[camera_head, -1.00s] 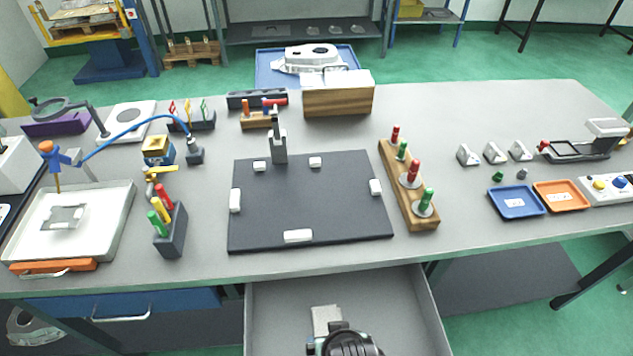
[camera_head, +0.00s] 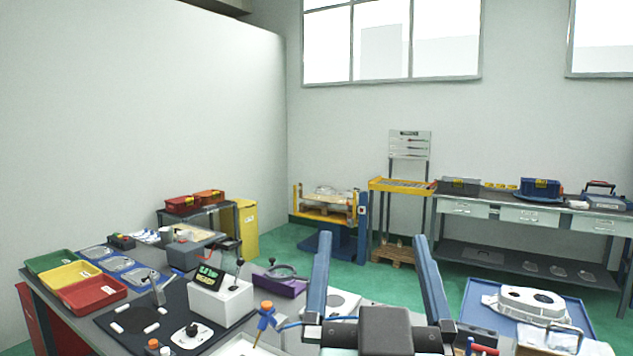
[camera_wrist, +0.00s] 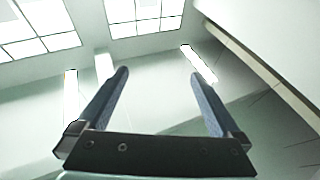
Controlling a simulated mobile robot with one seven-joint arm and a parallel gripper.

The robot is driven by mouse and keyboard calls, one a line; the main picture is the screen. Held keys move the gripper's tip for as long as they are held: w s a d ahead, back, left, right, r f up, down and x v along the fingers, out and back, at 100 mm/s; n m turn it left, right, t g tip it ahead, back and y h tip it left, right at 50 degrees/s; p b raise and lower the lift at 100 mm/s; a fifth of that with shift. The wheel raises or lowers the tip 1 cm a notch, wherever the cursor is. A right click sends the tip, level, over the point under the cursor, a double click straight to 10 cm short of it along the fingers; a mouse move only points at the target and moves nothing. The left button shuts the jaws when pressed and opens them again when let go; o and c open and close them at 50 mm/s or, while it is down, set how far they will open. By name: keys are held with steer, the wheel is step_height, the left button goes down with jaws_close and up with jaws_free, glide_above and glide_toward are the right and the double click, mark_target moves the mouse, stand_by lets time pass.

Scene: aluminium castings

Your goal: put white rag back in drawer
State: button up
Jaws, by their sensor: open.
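My gripper (camera_head: 374,262) is raised in the lower middle of the head view, its two long blue-grey fingers wide apart with nothing between them. In the wrist view my gripper (camera_wrist: 160,95) is also open and empty, pointing toward the wall and windows. I cannot see a white rag in either current view.
Below and left is a workbench with red (camera_head: 93,293), yellow (camera_head: 69,275) and green trays (camera_head: 50,261), a white control box (camera_head: 220,299) and a purple block (camera_head: 282,286). A white casting (camera_head: 527,303) lies on a blue mat at right. Shelving stands behind.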

steer(key=s+a+r+t+y, duration=0.1)
steer(key=s+a+r+t, duration=0.1)
steer(key=s+r, duration=0.2)
steer(key=s+a+r+n+t+y, duration=0.1)
steer(key=s+a+r+t, duration=0.2)
steer(key=r, duration=0.7)
steer(key=shift+s+a+n+y, duration=0.3)
steer(key=shift+s+a+y, duration=0.1)
steer(key=shift+s, duration=0.7)
steer(key=shift+f, duration=0.1)
